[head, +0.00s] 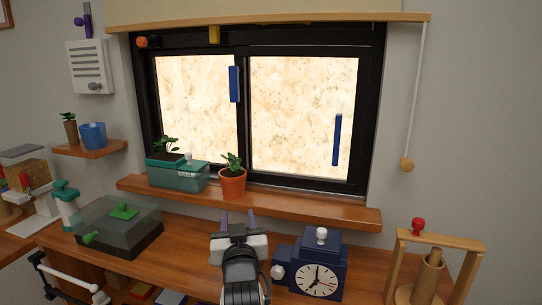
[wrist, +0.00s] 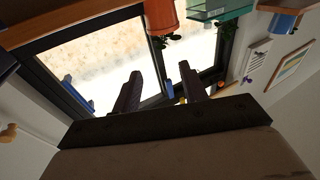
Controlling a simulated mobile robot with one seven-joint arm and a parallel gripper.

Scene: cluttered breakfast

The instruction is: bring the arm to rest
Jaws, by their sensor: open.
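My gripper (head: 238,217) stands upright at the bottom middle of the head view, in front of the window sill. Its two dark purple fingers point up and stand apart with nothing between them. In the wrist view my gripper (wrist: 166,88) shows the same two fingers, spread and empty, with the window behind them. The gripper appears clear of the things around it, though its depth to the sill is hard to judge.
A blue clock (head: 318,273) stands on the wooden counter just right of my arm. A potted plant (head: 232,183) and a teal box (head: 178,172) stand on the sill (head: 290,206). A glass-lidded box (head: 119,228) is left; a wooden frame (head: 440,241) is right.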

